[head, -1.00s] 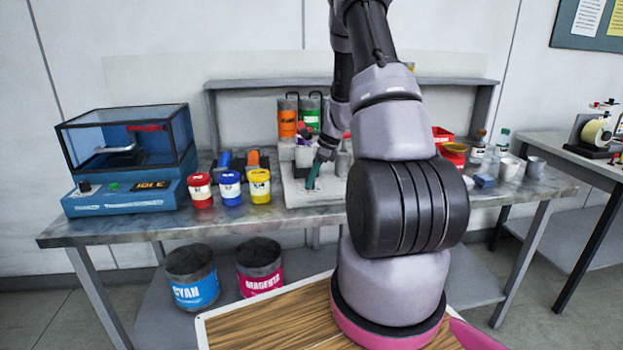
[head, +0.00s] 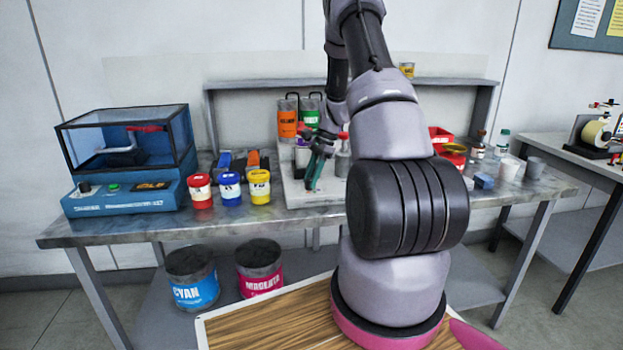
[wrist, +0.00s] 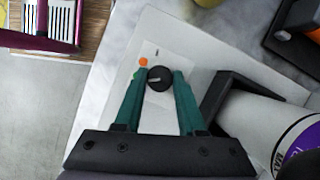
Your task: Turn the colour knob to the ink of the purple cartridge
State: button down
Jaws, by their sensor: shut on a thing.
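The colour knob (wrist: 160,79) is a small black round knob with a pale pointer line, set on a white plate. The pointer seems to lie toward the left in the wrist view. An orange dot (wrist: 143,62) sits by its upper left, and a greenish dot is partly covered by a finger. My gripper (wrist: 161,73) has its teal fingers on either side of the knob, shut on it. In the head view my gripper (head: 314,172) is low over the pale station. The purple-labelled cartridge (wrist: 302,140) lies at the lower right in the wrist view, partly cut off.
A black bracket (wrist: 224,98) stands just right of my fingers. Orange (head: 288,122) and green (head: 310,115) cartridges stand at the back of the station. Red, blue and yellow jars (head: 230,188) stand to the left. My arm hides part of the bench.

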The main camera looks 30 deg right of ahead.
dwell(0.3)
jog(key=c, duration=0.5)
grip_release()
jog(key=shift+r, duration=0.1)
jog(key=v, duration=1)
jog(key=shift+r, duration=0.3)
jog(key=shift+d, duration=0.1)
